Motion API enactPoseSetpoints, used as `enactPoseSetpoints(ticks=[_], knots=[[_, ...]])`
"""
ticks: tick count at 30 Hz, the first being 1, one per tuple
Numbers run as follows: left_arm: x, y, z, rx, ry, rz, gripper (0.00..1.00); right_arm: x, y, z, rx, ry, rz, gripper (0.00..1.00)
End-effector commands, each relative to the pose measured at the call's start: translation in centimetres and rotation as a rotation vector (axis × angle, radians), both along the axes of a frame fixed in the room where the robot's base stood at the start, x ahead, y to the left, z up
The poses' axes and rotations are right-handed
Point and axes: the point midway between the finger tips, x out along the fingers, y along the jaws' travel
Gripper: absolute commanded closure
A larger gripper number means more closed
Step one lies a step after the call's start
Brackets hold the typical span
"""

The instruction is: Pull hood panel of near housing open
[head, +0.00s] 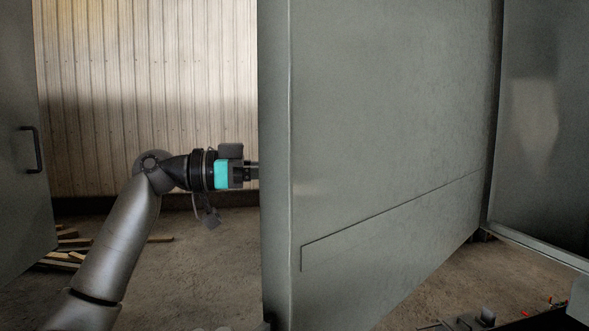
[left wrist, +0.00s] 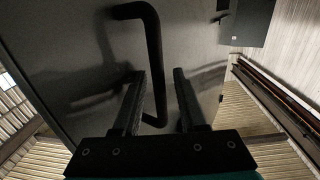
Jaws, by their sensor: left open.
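The hood panel (head: 390,120) is a large grey metal door standing across the middle of the head view, its left edge towards me. My left gripper (head: 252,172) comes in from the left, and its fingertips go out of sight behind that edge. In the left wrist view the panel's other face (left wrist: 75,50) carries a dark bar handle (left wrist: 153,45). My left gripper (left wrist: 158,95) is open there, with a finger on either side of the handle's long bar. Whether the fingers touch the bar is unclear. My right gripper is not in view.
Another grey panel (head: 15,190) with a dark handle (head: 36,150) stands at the far left. A grey housing wall (head: 545,110) is at the right. Wooden pieces (head: 70,240) lie on the floor at left. Bare floor (head: 190,270) shows between my left arm and the hood panel.

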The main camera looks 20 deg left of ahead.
Motion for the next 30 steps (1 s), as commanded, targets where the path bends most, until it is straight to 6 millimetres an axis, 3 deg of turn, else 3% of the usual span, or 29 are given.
enactPoseSetpoints(ticks=[14, 30], knots=[[-0.4, 0.8, -0.1, 0.001, 0.002, 0.001, 0.53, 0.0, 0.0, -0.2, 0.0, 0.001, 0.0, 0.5], [-6.1, 10.9, -0.1, 0.0, 0.0, 0.002, 0.53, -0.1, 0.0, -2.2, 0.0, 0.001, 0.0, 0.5]])
